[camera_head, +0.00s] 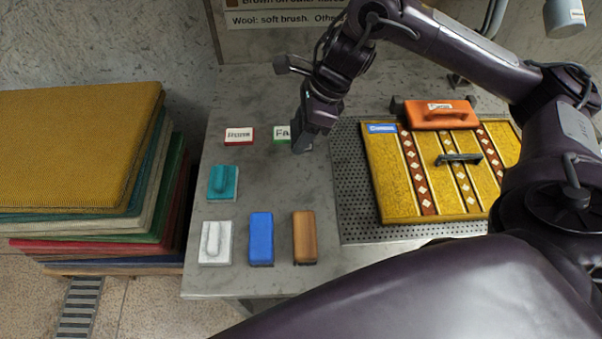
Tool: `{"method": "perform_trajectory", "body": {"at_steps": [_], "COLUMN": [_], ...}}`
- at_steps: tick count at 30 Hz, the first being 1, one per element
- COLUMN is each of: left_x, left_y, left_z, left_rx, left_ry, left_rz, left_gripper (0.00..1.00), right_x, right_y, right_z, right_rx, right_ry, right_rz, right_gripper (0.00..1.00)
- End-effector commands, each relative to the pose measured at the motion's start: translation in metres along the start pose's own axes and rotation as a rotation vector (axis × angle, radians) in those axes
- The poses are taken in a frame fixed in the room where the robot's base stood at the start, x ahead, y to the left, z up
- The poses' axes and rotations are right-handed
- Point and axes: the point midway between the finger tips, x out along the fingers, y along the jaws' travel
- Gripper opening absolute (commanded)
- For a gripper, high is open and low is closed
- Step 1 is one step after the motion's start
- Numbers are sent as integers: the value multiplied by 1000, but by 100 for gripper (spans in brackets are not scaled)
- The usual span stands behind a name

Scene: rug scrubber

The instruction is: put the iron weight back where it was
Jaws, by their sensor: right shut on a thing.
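My right gripper (303,138) is low over the grey table, at the right end of a green-edged card (282,134) whose lettering it partly hides. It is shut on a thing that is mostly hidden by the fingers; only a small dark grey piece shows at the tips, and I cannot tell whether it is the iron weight. A dark bar-shaped piece (458,158) lies on the yellow patterned rug (400,190); I cannot tell if it is iron. My left gripper is not in view.
A red-edged card (239,135), teal brush (223,182), white brush (215,242), blue block (261,238) and brown block (304,236) are on the table. An orange handled tool (440,114) is on the rug's far edge, over a perforated plate (350,190). Stacked rugs (80,150) stand left.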

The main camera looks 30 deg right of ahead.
Motion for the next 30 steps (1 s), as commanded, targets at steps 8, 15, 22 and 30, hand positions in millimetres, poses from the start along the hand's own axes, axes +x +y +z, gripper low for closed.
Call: {"method": "perform_trajectory", "body": {"at_steps": [8,15,22,30], "left_x": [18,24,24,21], "left_y": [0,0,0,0], "left_z": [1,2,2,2], "left_rx": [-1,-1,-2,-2], "left_ry": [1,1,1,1], "left_rz": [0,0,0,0], "left_gripper": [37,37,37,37], "right_x": [52,85,98,125], "right_y": [0,0,-1,-1], "right_z": [-20,-34,-39,-51], "right_rx": [3,3,0,3], "right_ry": [-4,-4,-5,-3], "right_rz": [2,-1,-4,-1], "right_gripper": [0,0,0,0]}}
